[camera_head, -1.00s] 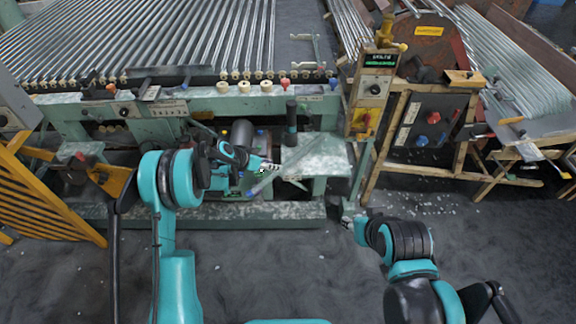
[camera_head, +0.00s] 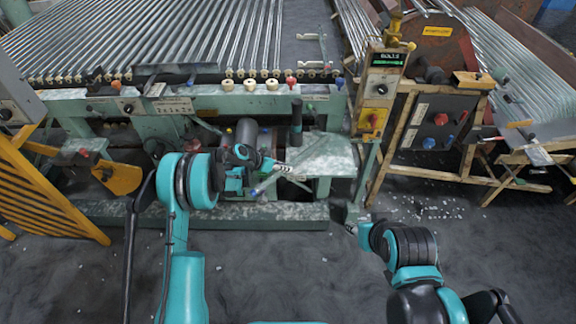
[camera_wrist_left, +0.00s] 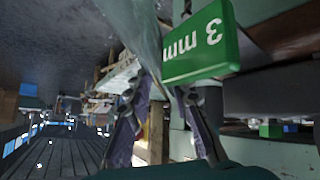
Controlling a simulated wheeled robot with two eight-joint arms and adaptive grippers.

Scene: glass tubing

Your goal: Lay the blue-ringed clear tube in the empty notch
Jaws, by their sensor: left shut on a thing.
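My left gripper (camera_head: 282,167) is shut on the clear tube, low in front of the machine's pale metal plate. The tube (camera_head: 266,184) slants down and left from the fingers, with a blue mark at its lower end. In the left wrist view, the translucent tube (camera_wrist_left: 137,28) runs down from the top edge to the left gripper (camera_wrist_left: 160,110). I cannot make out the empty notch in either view. My right gripper (camera_head: 346,217) is low at the right, apart from the tube; its finger opening is unclear.
A green block (camera_wrist_left: 200,42) marked "3 mm" is close beside the tube in the left wrist view. The pale plate (camera_head: 330,155) is just right of the left gripper. A dark upright post (camera_head: 296,120) stands behind. A control box (camera_head: 376,90) is further right.

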